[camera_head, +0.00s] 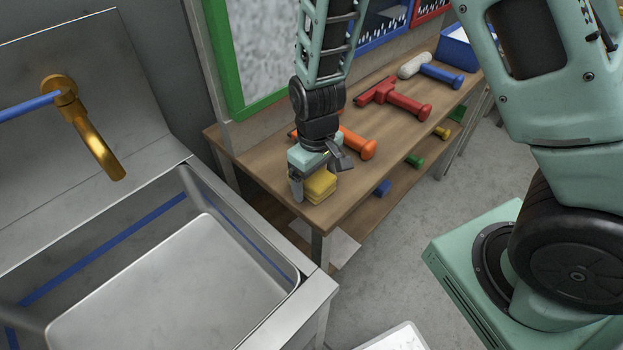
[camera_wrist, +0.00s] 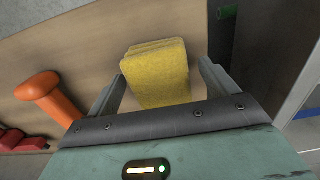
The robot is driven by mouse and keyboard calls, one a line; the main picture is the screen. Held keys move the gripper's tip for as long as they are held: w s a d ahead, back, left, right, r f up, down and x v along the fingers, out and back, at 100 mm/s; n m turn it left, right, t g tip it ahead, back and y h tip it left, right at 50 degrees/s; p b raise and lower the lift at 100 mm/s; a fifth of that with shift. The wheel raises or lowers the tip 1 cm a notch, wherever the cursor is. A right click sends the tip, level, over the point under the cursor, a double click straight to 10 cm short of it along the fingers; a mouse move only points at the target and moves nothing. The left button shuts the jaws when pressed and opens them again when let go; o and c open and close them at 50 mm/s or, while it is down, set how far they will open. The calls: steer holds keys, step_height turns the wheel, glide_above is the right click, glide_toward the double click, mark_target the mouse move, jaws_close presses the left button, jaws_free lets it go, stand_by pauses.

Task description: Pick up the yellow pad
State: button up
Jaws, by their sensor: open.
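The yellow pad (camera_head: 319,187) lies on the near left end of the wooden bench (camera_head: 345,207). It looks like a small stack of yellow layers. My gripper (camera_head: 314,192) is directly above it, pointing down. I cannot tell how far the fingertips reach down beside the pad. Part of the pad is hidden behind the gripper in the head view.
An orange-handled tool (camera_head: 357,143) lies close beside my gripper; it also shows in the wrist view (camera_wrist: 47,97). A red tool (camera_head: 397,99) and a blue-handled tool (camera_head: 440,75) lie farther along the bench. A metal sink (camera_head: 170,290) with a brass tap (camera_head: 92,140) stands at left.

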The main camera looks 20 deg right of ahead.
mark_target(316, 177)
steer(key=shift+f, duration=0.25)
steer(key=c, duration=1.1)
steer(key=shift+o, duration=0.2)
steer(key=shift+r, duration=0.1)
step_height(316, 177, up, 10)
steer(key=shift+f+p, duration=0.1)
steer(key=shift+p, duration=0.2)
